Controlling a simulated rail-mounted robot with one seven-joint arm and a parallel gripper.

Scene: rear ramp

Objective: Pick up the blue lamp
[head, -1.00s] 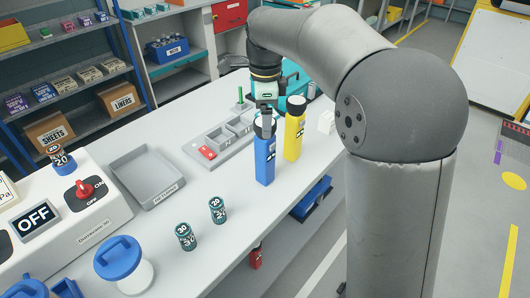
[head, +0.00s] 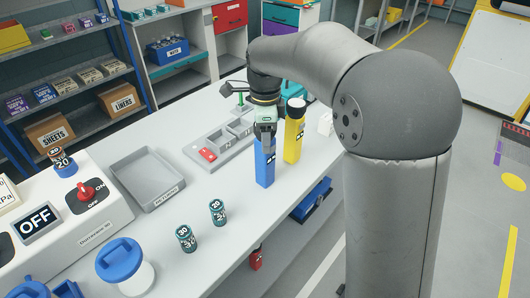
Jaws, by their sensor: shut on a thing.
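The blue lamp (head: 265,170) is a tall upright block-shaped lamp standing on the white bench, near its right edge. My gripper (head: 265,131) comes down on it from above and is shut around its top. The lamp's upper end is hidden by the gripper. The lamp's base appears to be at bench level; I cannot see a gap beneath it.
A yellow lamp (head: 294,135) with a black head stands close on the right. A grey divided tray (head: 222,140) with a red item lies behind to the left. An empty grey tray (head: 148,180) and two small dark cylinders (head: 186,238) are further left. Bench surface between is clear.

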